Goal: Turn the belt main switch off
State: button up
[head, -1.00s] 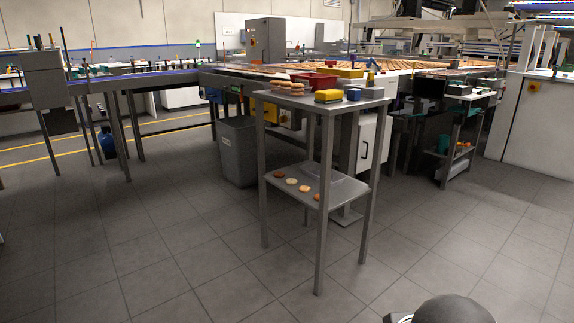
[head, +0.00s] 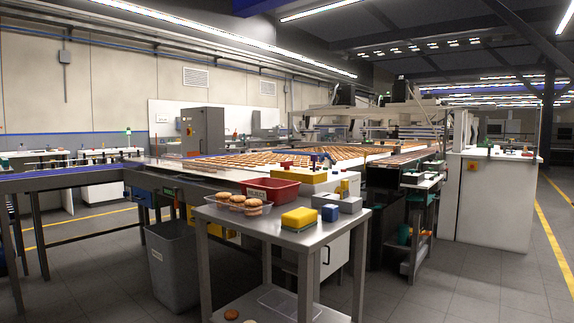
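A grey upright cabinet (head: 207,128) stands behind the belt, left of centre. A small yellow-and-red switch (head: 188,131) shows on its left face. A white cabinet (head: 490,200) at the right carries another small orange-yellow switch (head: 473,166). Both are too small to read, and I cannot tell which one is the belt main switch or how either is set. The wide belt (head: 285,160) holds rows of biscuits. My gripper is not in view.
A steel table (head: 340,231) stands close in front, with a red tray (head: 270,190), a clear tray of biscuits, a yellow sponge (head: 299,217) and a blue block (head: 330,213). A grey bin (head: 172,265) stands left of it. Floor at the right is clear.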

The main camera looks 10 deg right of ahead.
aim_at(286, 164)
jog(key=i+j+u, duration=0.95)
jog(key=i+u, duration=0.2)
jog(key=i, duration=0.15)
jog(key=i+j+u, duration=0.1)
jog(key=i, duration=0.6)
jog(key=i+j+u, duration=0.1)
jog(key=i, duration=0.65)
jog(key=i+z, duration=0.25)
jog(key=z, duration=0.15)
jog(key=i+j+z, duration=0.1)
jog(key=i+z, duration=0.15)
jog(key=z, duration=0.15)
jog(key=i+j+z, duration=0.15)
jog(key=z, duration=0.25)
jog(key=i+j+z, duration=0.25)
jog(key=z, duration=0.2)
